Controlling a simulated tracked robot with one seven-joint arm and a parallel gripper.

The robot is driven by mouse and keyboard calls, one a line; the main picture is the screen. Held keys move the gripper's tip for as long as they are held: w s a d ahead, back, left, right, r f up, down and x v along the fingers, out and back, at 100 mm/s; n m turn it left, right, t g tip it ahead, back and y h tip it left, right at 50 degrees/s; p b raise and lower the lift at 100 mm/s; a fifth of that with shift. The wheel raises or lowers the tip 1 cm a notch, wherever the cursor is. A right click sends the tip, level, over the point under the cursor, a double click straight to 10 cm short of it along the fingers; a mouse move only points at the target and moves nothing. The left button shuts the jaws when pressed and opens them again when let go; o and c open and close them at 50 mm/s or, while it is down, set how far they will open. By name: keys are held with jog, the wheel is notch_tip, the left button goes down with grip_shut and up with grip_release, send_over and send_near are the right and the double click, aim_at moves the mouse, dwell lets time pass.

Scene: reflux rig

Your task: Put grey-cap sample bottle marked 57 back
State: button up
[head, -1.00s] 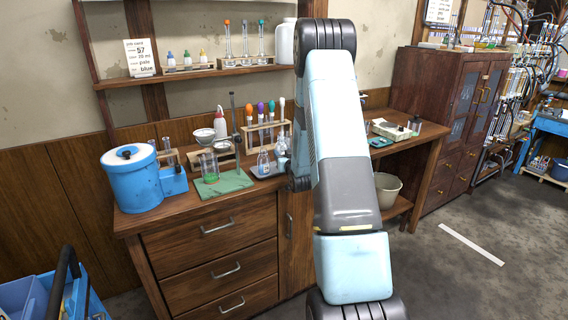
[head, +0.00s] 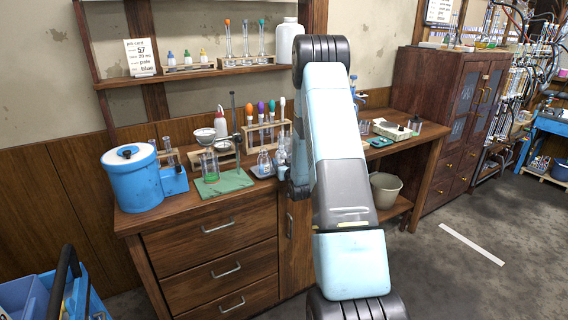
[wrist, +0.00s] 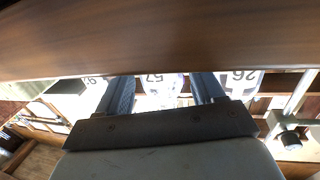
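In the wrist view a white-labelled bottle marked 57 (wrist: 158,80) stands between the two fingers of my gripper (wrist: 163,92). The fingers are apart, one on each side of it, and a narrow gap seems to show beside each. Its cap does not show; a wooden board covers the upper view. A bottle marked 26 (wrist: 240,82) is to its right, and another labelled bottle (wrist: 94,82) is to its left. In the head view my gripper is hidden behind my arm.
The wooden board (wrist: 160,38) is very close above the fingers. In the head view the bench holds a blue pot (head: 132,178), a green mat (head: 222,184) and a tube rack (head: 262,134). A job card reading 57 (head: 141,57) stands on the shelf.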

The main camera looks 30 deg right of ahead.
jog(key=shift+o, duration=0.6)
jog(key=shift+s, duration=0.1)
jog(key=s+a, duration=0.2)
jog(key=s, duration=0.9)
jog(key=s+a+r+n+g+y, duration=0.1)
jog(key=s+a+r+g, duration=0.3)
jog(key=r, duration=0.5)
jog(key=s+a+r+g, duration=0.2)
jog(key=a+r, duration=0.5)
jog(key=r, duration=0.2)
jog(key=s+a+r+g, duration=0.2)
jog(key=s+a+r, duration=0.1)
jog(key=s, duration=0.6)
jog(key=s+a+r+g+y, duration=0.1)
jog(key=s+a, duration=0.3)
jog(key=s, duration=0.5)
jog(key=s+a+r+n+g+y, duration=0.1)
jog(key=s+a+r+g, duration=0.2)
jog(key=s, duration=0.7)
jog(key=shift+a+r, duration=0.3)
jog(key=shift+r, duration=0.55)
jog(key=shift+s, duration=0.1)
